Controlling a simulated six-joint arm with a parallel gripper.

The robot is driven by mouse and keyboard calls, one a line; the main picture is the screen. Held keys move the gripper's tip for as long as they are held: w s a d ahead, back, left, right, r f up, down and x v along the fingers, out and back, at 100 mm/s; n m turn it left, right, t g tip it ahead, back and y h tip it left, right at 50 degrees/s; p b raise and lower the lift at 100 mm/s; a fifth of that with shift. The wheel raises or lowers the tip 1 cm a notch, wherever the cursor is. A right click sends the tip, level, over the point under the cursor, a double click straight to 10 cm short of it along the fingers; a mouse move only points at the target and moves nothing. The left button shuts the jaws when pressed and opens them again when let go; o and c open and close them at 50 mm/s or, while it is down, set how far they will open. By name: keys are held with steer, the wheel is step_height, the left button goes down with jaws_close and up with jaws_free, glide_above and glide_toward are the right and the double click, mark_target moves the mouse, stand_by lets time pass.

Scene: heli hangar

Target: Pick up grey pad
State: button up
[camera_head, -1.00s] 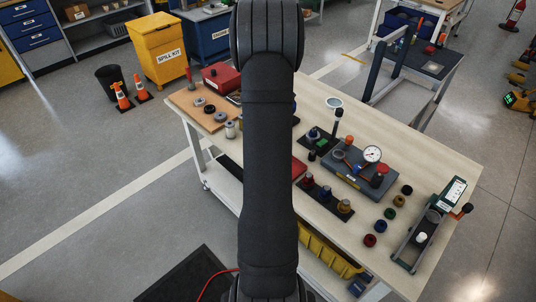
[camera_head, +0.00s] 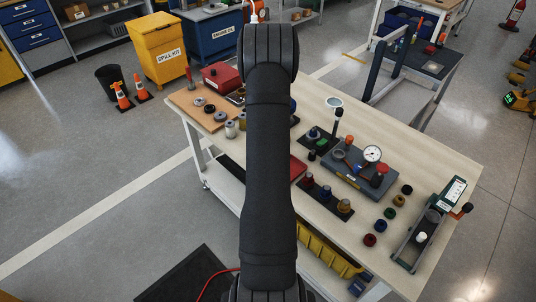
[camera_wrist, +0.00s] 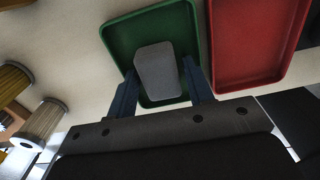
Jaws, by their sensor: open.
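The grey pad (camera_wrist: 158,70) shows in the wrist view as a pale grey block over the floor of a green tray (camera_wrist: 118,38). My gripper (camera_wrist: 160,68) is open, with one dark blue finger on each side of the pad. A gap shows between the pad and the left finger; the right finger is close to the pad's edge, and I cannot tell whether it touches. In the head view my arm hides the gripper, the pad and the green tray.
A red tray (camera_wrist: 258,40) lies right of the green one. On the workbench (camera_head: 440,160), a gauge block (camera_head: 355,170) and several knobs stand right of my arm.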

steer(key=c, duration=0.7)
steer(key=shift+c, duration=0.2)
steer(key=shift+r, duration=0.15)
steer(key=shift+r, duration=0.2)
step_height(320, 180, up, 4)
steer(key=shift+f, duration=0.15)
steer(key=s+d+r, duration=0.6)
steer(key=d, duration=0.4)
steer(key=shift+r, duration=0.35)
steer(key=shift+o, duration=0.5)
